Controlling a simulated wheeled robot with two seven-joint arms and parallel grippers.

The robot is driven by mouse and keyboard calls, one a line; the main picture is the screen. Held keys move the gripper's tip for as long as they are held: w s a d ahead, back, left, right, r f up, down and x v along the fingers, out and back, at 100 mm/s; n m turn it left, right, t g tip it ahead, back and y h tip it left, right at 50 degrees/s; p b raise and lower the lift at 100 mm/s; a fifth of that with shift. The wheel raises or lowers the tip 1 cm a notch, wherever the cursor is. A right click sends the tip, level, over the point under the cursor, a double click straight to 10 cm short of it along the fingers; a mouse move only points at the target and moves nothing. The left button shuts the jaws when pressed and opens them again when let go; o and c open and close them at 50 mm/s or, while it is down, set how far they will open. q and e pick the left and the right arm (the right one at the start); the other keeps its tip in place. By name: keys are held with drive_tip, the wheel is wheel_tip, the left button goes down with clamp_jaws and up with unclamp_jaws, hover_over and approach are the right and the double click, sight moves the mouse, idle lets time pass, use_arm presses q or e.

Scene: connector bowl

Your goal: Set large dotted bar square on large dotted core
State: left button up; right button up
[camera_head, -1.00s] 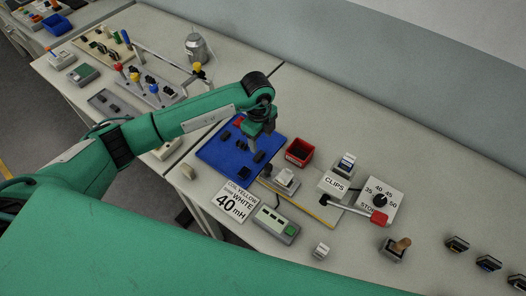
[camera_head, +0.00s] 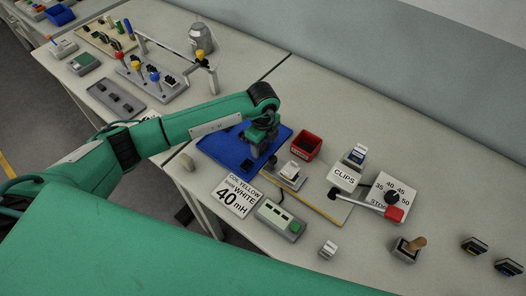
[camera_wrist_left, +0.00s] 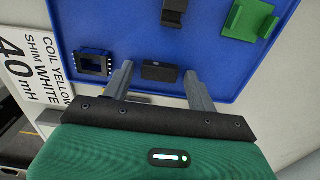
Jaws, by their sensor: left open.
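The blue tray (camera_head: 215,151) lies on the bench, partly hidden by my left arm; it fills much of the left wrist view (camera_wrist_left: 215,50). A black block with a square opening and pale dots along its edge (camera_wrist_left: 93,63), which looks like a dotted core, lies at the tray's left in that view. A small plain-looking black bar (camera_wrist_left: 160,71) lies between the open fingers of my left gripper (camera_wrist_left: 158,77), apart from both; I cannot make out dots on it. In the head view my left gripper (camera_head: 257,152) is low over the tray's right part. My right gripper is not in view.
A black piece (camera_wrist_left: 172,12) and a green bracket (camera_wrist_left: 248,20) lie farther up the tray. A red bin (camera_head: 306,146) stands right of it. A white "40 mH" card (camera_head: 236,195) and a grey box with a green button (camera_head: 280,219) lie in front.

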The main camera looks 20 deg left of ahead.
sight(263, 147)
use_arm(q)
drive_tip(key=shift+c, duration=0.2)
drive_tip(key=c, duration=0.9)
drive_tip(key=shift+r+p, duration=1.2)
drive_tip(key=shift+r, duration=0.45)
drive_tip(key=shift+r+p, duration=0.55)
drive_tip(key=shift+r, duration=0.35)
